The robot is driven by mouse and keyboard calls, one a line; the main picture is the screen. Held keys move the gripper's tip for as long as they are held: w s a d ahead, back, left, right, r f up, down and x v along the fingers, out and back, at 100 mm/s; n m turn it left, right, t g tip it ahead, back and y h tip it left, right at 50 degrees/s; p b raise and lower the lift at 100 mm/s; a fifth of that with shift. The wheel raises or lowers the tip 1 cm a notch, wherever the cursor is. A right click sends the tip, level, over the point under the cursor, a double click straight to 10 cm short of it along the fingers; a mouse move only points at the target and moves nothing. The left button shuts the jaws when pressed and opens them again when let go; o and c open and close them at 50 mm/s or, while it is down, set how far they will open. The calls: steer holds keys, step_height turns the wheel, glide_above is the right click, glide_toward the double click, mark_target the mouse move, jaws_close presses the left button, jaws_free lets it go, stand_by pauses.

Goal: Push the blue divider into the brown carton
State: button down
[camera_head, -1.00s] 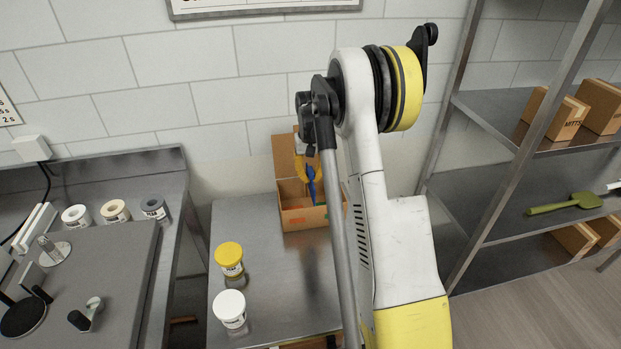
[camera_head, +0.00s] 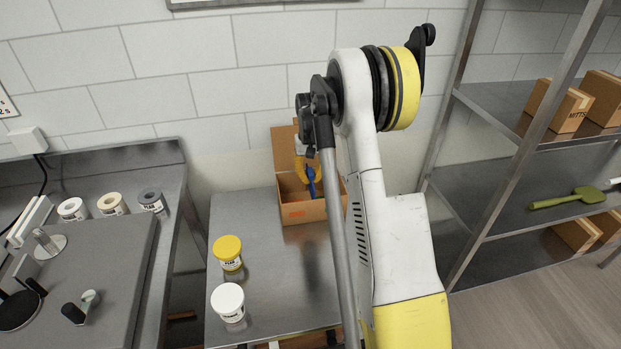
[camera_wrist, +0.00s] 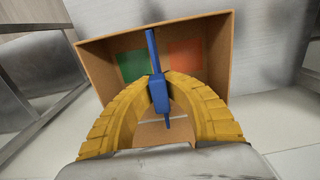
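The brown carton (camera_head: 306,211) stands open on the metal table against the wall, its flap raised at the back. The blue divider (camera_wrist: 158,92) is upright but slightly tilted between the yellow fingers of my gripper (camera_wrist: 160,88), which are shut on its thicker middle. In the head view the divider (camera_head: 311,184) is over the carton's opening, its lower end hidden behind the front wall. In the wrist view the carton (camera_wrist: 95,62) surrounds the divider, with a green and an orange patch on either side. I cannot tell how deep the divider reaches.
A yellow-lidded tub (camera_head: 228,252) and a white-lidded tub (camera_head: 228,302) stand on the table, left and nearer than the carton. A metal shelf (camera_head: 470,200) with boxes and a green tool is at the right. My arm hides the table's right side.

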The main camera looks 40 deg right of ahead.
mark_target(310, 190)
steer(key=shift+f+b, duration=1.75)
steer(key=shift+f, duration=0.9)
steer(key=c, duration=1.5)
jaws_free()
steer(key=shift+c, duration=0.2)
steer(key=shift+r, duration=0.15)
step_height(310, 190, up, 12)
steer(key=shift+f, duration=0.1)
